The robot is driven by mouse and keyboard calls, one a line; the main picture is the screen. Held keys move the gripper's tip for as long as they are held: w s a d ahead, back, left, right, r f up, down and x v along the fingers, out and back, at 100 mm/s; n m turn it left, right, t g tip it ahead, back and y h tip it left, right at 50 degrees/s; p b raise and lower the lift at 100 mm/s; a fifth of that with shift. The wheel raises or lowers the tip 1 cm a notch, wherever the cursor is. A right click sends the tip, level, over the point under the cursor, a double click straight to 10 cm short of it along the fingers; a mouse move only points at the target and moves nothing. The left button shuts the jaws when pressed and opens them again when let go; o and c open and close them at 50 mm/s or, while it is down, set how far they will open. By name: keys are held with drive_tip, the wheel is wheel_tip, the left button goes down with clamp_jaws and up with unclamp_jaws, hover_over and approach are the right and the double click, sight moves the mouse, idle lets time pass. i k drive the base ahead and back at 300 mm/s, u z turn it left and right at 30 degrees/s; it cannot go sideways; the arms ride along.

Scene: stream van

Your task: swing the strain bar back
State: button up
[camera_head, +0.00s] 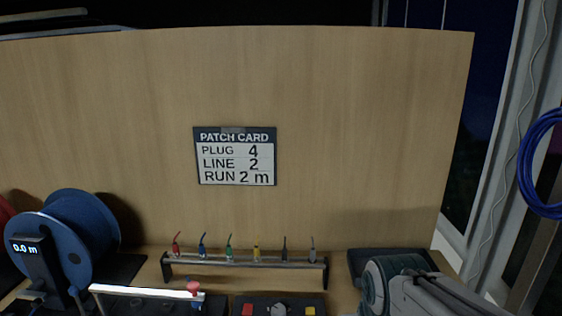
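A pale bar with a red knob (193,288), which looks like the strain bar (140,291), lies across the front of a dark panel (120,305) at the lower left. The knob is at its right end. The lower part of the panel is cut off by the picture's edge, and I cannot tell what the bar rests on. A grey part of my arm shows at the lower right, well to the right of the bar. My gripper's fingers are not in view.
A blue cable reel (78,232) with a 0.0 m display stands left. A rack (245,264) holds several coloured plugs. A control box (280,306) sits in front. The patch card (236,156) reads plug 4, line 2, run 2 m. Blue cable (540,165) hangs right.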

sight(192, 295)
drive_tip(key=k, duration=1)
drive_tip(key=u, duration=1.85)
drive_tip(key=i, duration=1.55)
drive_tip(key=z, duration=1.3)
